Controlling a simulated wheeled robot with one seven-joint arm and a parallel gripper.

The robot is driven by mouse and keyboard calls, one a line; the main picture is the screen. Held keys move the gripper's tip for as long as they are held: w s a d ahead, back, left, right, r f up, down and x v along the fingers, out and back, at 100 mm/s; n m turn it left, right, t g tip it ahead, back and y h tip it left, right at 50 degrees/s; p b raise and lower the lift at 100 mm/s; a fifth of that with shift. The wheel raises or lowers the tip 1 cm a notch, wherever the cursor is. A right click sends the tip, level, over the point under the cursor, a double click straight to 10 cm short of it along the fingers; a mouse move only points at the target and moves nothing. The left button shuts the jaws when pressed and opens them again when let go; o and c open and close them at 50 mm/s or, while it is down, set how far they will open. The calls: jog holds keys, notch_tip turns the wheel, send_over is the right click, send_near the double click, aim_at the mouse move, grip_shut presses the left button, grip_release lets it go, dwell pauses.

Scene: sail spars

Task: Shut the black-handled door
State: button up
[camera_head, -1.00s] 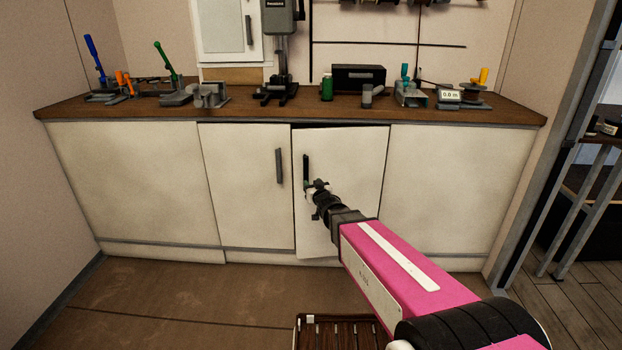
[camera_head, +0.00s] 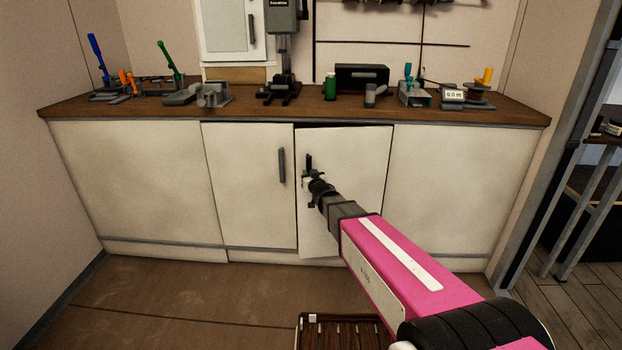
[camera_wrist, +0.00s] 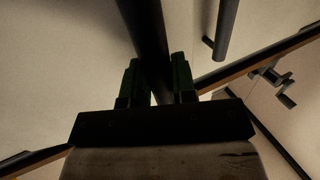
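The black-handled door (camera_head: 352,185) is a cream cabinet door under the counter, standing slightly ajar with a dark gap along its top. The upper end of its black upright handle (camera_head: 308,161) shows in the head view; my gripper hides the lower part. My gripper (camera_head: 310,182) is at the handle, in front of the door's left side. In the wrist view, the dark handle bar (camera_wrist: 147,35) runs between the two green-padded fingers of my gripper (camera_wrist: 161,82).
A neighbouring closed door with a grey handle (camera_head: 282,165) is just left. The wooden counter (camera_head: 240,115) above carries several tools and a drill press (camera_head: 283,50). A slatted wooden item (camera_head: 345,330) lies low on the floor near my arm. The floor at left is clear.

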jog(key=shift+d+x, duration=0.15)
jog(key=shift+x, duration=0.9)
jog(key=shift+d+x, duration=0.2)
jog(key=shift+x, duration=0.8)
jog(key=shift+d+x, duration=0.15)
jog(key=shift+x, duration=0.9)
jog(key=o, duration=0.9)
jog(key=shift+w, duration=0.2)
jog(key=shift+s, duration=0.1)
jog(key=v, duration=1.1)
jog(key=s+d+f+m+g+h, duration=0.2)
jog(key=s+d+f+g+h, duration=0.15)
jog(key=d, duration=0.35)
jog(key=s+d+f+m+g+h, duration=0.1)
jog(key=s+d+f+g+h, duration=0.3)
jog(key=d, duration=0.3)
jog(key=s+d+f+g, duration=0.1)
jog(key=s+d+g, duration=0.1)
jog(key=s, duration=0.5)
jog(key=s+d+f+g+y, duration=0.1)
jog(key=s+d+f+g, duration=0.1)
jog(key=s+g, duration=0.2)
jog(key=s+d+f+m+g, duration=0.1)
jog(key=s+d+f+g, duration=0.1)
jog(key=s, duration=0.7)
jog(key=shift+s+d+g, duration=0.15)
jog(key=shift+s+g, duration=0.15)
jog(key=shift+g, duration=0.45)
